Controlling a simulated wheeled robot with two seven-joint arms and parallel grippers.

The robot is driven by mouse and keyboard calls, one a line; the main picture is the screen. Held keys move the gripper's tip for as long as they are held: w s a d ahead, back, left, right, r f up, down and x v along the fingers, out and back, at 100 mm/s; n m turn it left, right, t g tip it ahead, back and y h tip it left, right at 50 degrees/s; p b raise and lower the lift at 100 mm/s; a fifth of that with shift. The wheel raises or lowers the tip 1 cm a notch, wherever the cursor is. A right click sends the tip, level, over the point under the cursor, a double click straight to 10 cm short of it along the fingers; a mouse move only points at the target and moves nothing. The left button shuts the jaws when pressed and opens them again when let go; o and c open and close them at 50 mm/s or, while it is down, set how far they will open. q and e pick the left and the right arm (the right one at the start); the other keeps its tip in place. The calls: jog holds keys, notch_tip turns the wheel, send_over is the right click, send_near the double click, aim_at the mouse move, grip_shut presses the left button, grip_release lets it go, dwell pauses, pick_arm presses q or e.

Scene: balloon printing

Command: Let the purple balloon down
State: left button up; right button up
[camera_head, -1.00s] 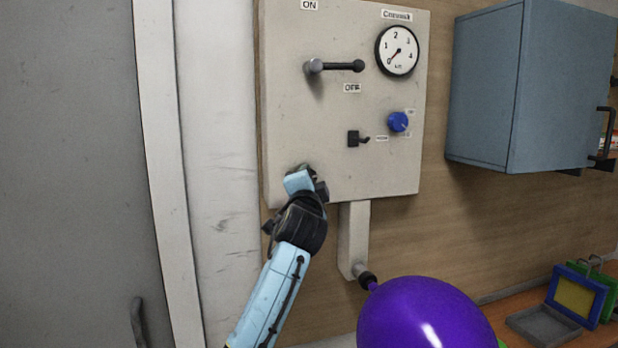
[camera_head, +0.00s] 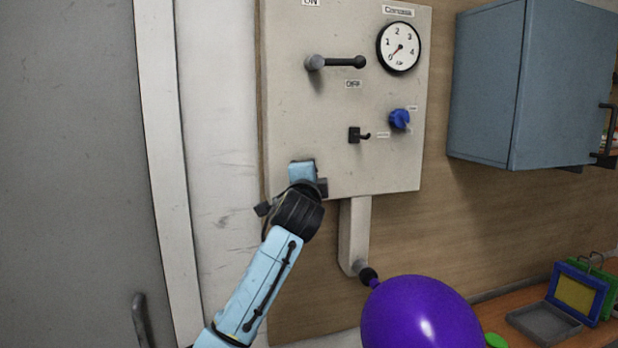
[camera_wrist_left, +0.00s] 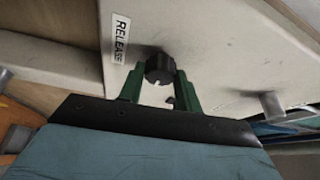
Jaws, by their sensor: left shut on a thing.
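The purple balloon (camera_head: 421,314) is inflated and sits on the black nozzle (camera_head: 368,276) of the pipe below the pale wall panel (camera_head: 285,110). My left gripper (camera_wrist_left: 160,74) is at the panel's lower left in the head view, where its fingers are hidden. In the left wrist view its green fingers are shut on a black knob (camera_wrist_left: 160,68) beside a RELEASE label (camera_wrist_left: 121,38). My right gripper is not in view.
The panel carries a black lever (camera_head: 340,62), a gauge (camera_head: 399,47) near zero, a blue knob (camera_head: 399,119) and a small black switch (camera_head: 355,135). A blue-grey cabinet (camera_head: 490,90) hangs at right. A grey tray (camera_head: 543,322) lies on the table below.

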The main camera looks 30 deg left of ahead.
pick_arm(q)
jog(key=o, duration=1)
jog(key=shift+c, duration=0.2)
jog(key=b+v, duration=0.3)
jog(key=v, duration=1)
jog(key=shift+s, duration=0.15)
jog(key=shift+d, duration=0.15)
